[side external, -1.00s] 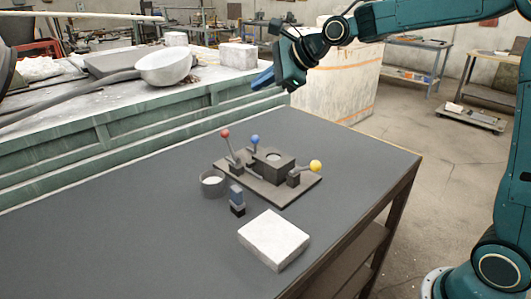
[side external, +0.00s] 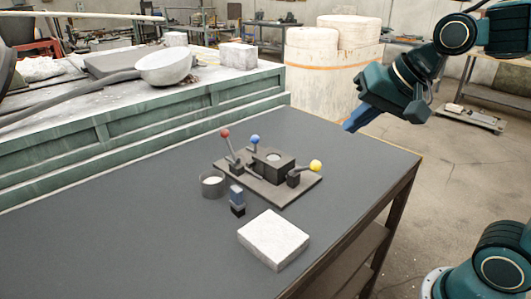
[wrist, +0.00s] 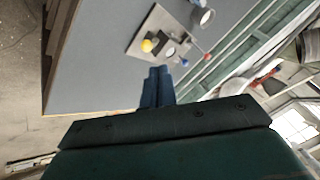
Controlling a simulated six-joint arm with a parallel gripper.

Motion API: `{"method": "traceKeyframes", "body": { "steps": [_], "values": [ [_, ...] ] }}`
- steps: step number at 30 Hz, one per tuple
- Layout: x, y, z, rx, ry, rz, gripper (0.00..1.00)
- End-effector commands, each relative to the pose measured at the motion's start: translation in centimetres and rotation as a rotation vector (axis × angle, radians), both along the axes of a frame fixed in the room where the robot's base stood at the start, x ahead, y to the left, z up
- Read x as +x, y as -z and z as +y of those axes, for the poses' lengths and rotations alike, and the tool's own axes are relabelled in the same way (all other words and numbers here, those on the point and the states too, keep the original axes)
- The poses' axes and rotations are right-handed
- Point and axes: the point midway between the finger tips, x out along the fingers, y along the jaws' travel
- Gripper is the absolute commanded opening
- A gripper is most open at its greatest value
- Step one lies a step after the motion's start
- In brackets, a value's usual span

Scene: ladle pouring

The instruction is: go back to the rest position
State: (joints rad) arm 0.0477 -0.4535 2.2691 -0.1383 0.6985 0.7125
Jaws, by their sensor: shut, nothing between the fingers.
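My gripper (side external: 352,124) hangs in the air beyond the table's far right edge in the side external view, with its blue fingers pointing down and to the left. In the wrist view my gripper (wrist: 157,72) shows its two blue fingers side by side, closed and empty. It touches nothing. The dark grey table (side external: 130,235) stands below and to its left.
A dark plate (side external: 272,200) on the table carries a block and levers with red, blue and yellow knobs. A large ladle (side external: 165,68) lies on the green-sided bench (side external: 150,120).

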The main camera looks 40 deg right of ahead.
Motion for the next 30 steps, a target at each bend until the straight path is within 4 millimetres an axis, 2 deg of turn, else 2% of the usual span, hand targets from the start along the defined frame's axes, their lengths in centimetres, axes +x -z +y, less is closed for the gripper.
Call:
{"method": "traceKeyframes", "body": {
  "steps": [3,9,15,20,30],
  "values": [
    [-3.0,0.9,-0.3,-0.108,-0.117,0.019,0.00],
    [-7.5,2.9,-0.9,-0.275,-0.321,0.060,0.00],
    [-10.5,4.4,-1.4,-0.381,-0.469,0.092,0.00],
    [-11.4,4.9,-1.5,-0.412,-0.518,0.103,0.00],
    [-11.4,4.9,-1.6,-0.415,-0.523,0.105,0.00]
  ]
}}
